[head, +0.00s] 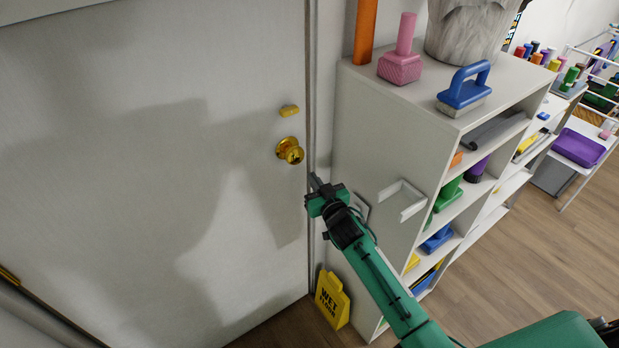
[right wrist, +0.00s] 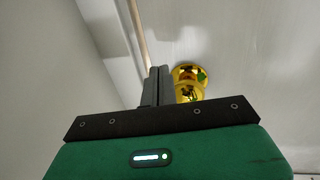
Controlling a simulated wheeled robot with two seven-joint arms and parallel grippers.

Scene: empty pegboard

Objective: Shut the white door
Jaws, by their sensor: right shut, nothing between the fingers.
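The white door (head: 150,170) fills the left of the head view. It appears to stand in its frame, its right edge along the jamb; whether it is latched I cannot tell. A brass knob (head: 290,151) sits near that edge, with a small brass lock plate (head: 289,111) above it. My right gripper (head: 316,183) is shut and empty, close to the door's right edge, just below and right of the knob. In the right wrist view the shut fingers (right wrist: 158,85) point toward the door, beside the knob (right wrist: 188,82). Contact with the door is unclear. My left gripper is out of view.
A white shelf unit (head: 385,120) with tools and blocks stands right of the door, near my right arm. A yellow wet-floor sign (head: 332,300) stands on the floor by the door's lower right corner. Open wooden floor (head: 530,260) lies at the right.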

